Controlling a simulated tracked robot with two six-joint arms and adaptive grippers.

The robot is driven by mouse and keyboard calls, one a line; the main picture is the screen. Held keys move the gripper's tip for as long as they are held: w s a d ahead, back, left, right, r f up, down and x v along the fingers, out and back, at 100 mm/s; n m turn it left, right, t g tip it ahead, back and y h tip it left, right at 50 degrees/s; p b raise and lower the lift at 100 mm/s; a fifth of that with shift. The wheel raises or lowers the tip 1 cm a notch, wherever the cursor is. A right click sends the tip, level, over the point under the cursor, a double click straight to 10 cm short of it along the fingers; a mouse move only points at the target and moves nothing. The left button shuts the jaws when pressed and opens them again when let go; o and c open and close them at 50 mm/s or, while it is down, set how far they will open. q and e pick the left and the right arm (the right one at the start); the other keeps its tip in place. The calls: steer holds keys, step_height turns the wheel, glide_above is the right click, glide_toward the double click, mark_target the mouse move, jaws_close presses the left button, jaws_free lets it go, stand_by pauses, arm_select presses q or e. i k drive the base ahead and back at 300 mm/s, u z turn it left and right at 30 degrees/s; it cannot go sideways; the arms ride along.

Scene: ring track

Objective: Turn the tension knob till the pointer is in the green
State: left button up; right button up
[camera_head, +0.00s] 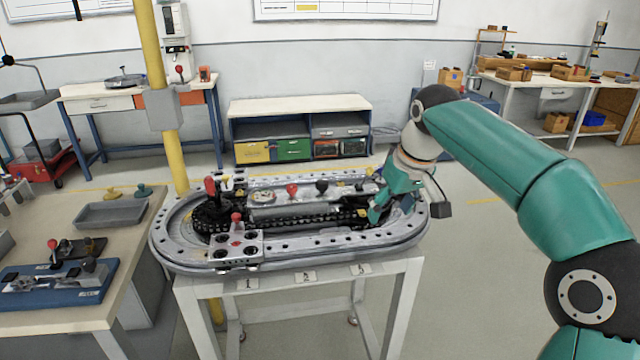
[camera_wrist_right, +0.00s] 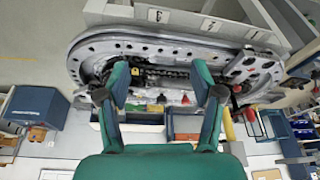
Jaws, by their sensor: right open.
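The ring track (camera_head: 330,255) is a grey oval on a white stand, with a dark chain (camera_head: 300,222) inside it; it also shows turned around in the right wrist view (camera_wrist_right: 180,42). On its middle housing stand a red knob (camera_head: 292,189) and a black knob (camera_head: 322,185). I cannot tell which is the tension knob, and the gauge pointer and green zone are too small to read. My right gripper (camera_head: 389,208) is over the track's right end, fingers pointing down. In the right wrist view its fingers are apart (camera_wrist_right: 159,95) with nothing held. My left gripper is out of sight.
A red-knobbed lever (camera_head: 210,187) and a plate with a red knob (camera_head: 236,217) sit at the track's left. A yellow post (camera_head: 172,150) stands behind it. A workbench (camera_head: 125,235) with a grey tray (camera_head: 112,213) is at left. The floor at right is open.

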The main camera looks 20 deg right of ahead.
mark_target(321, 185)
steer(key=i, duration=0.95)
